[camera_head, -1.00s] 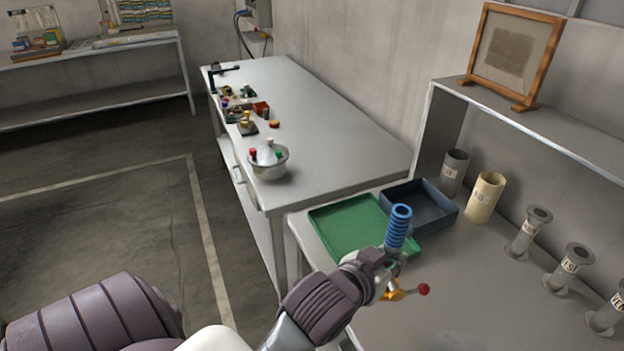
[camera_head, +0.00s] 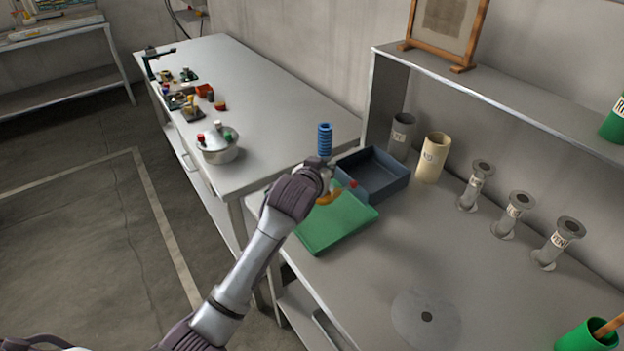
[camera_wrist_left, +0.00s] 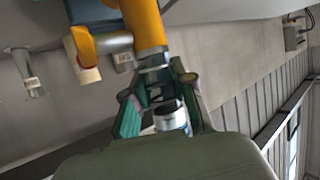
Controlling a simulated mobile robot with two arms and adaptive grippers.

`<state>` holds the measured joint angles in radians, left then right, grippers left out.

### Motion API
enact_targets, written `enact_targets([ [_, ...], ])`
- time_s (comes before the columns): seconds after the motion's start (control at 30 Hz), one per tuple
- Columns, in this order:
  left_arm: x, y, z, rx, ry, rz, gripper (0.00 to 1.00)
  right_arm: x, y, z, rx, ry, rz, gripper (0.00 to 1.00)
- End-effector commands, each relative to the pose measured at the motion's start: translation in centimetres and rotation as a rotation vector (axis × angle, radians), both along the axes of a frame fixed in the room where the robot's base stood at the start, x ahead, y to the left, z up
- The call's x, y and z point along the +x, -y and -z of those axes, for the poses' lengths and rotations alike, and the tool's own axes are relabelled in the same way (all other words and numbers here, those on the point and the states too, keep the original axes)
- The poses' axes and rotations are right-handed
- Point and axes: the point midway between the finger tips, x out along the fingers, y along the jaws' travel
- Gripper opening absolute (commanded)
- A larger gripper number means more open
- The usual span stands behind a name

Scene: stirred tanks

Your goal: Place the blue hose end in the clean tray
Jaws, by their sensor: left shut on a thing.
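The blue ribbed hose end (camera_head: 324,140) stands upright in my left gripper (camera_head: 325,168), which is shut on its fitting above the trays. An orange part (camera_head: 328,197) and a red knob (camera_head: 352,185) show below it. In the left wrist view my left gripper (camera_wrist_left: 162,98) closes around a metal fitting, with the orange part (camera_wrist_left: 143,24) beyond. A green tray (camera_head: 338,228) lies under and in front of the gripper. A dark blue-grey tray (camera_head: 388,190) sits behind it to the right. I see no label saying which tray is clean. My right gripper is out of view.
A grey cylinder (camera_head: 402,135) and a cream cylinder (camera_head: 433,158) stand right of the blue-grey tray. Several flanged grey pieces (camera_head: 515,212) stand along the back. A green container (camera_head: 588,338) is at lower right. The bench middle is mostly clear, around a round disc (camera_head: 425,318).

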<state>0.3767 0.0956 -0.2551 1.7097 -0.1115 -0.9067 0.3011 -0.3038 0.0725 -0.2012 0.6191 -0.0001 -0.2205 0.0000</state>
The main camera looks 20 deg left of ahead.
Motion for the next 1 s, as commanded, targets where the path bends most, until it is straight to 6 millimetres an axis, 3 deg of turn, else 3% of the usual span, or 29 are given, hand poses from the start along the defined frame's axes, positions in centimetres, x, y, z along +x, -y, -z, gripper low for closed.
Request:
enact_targets([
  [0.1,1.2,-2.3,1.2,0.002,0.0,-0.002,0.0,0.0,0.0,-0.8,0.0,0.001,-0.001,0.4],
  [0.3,2.2,-3.8,2.5,0.0,0.002,0.001,0.0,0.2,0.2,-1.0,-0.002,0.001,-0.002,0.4],
  [0.6,2.2,-3.8,6.2,-0.001,0.0,0.001,0.0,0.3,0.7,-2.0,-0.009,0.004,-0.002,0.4],
  [1.0,2.2,-3.8,6.9,-0.002,0.002,0.001,0.0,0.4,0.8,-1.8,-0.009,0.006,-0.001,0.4],
])
